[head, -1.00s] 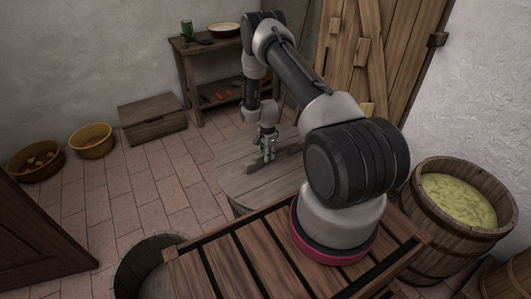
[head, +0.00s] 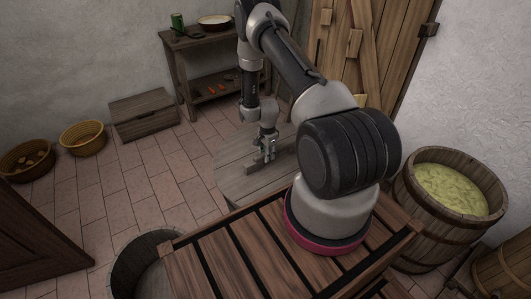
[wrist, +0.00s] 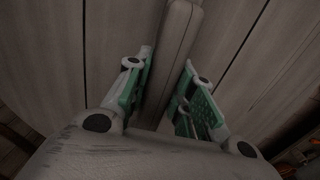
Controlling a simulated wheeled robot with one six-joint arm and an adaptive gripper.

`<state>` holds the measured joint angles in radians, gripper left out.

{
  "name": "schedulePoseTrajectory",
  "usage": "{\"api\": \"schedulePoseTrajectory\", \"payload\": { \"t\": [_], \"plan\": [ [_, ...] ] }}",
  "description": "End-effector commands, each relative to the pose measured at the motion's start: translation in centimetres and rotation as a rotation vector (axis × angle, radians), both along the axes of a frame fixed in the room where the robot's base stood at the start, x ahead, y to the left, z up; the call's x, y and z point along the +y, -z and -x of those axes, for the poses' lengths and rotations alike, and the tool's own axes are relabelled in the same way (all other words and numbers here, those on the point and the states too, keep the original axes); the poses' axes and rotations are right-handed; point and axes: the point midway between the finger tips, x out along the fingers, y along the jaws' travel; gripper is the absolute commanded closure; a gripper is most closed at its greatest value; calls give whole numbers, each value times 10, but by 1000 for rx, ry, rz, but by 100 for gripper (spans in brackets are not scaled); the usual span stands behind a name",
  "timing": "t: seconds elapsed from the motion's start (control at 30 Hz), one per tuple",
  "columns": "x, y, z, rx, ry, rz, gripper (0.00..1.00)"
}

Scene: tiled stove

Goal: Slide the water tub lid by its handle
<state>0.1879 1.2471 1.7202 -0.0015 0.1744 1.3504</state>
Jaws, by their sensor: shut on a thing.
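The water tub lid (head: 235,178) is a round grey plank disc in the middle of the head view, partly hidden by my arm. Its handle (head: 252,168) is a straight wooden bar across the top. My gripper (head: 267,157) points down at the handle. In the wrist view the handle (wrist: 178,40) runs between the two green-padded fingers of my gripper (wrist: 168,85), with the lid's planks (wrist: 115,40) below. The fingers are shut on the handle. The tub under the lid is mostly hidden.
An open wooden tub (head: 125,262) stands at the lower left, and a barrel with yellow-green contents (head: 412,215) at the right. A chest (head: 143,115), two baskets (head: 82,138) and a shelf table (head: 180,85) stand behind. The tiled floor left of the lid is clear.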

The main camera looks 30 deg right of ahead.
Motion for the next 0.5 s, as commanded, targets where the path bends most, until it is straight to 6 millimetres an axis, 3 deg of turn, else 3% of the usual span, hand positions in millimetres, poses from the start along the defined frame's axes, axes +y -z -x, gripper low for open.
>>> {"api": "schedulePoseTrajectory", "payload": {
  "t": [0.33,0.37,0.47,0.5],
  "plan": [
    [0,0,4,2,2,-1,100],
    [0,0,4,2,2,-1,71],
    [0,0,4,1,1,0,53],
    [0,0,4,1,1,0,51]
  ]
}}
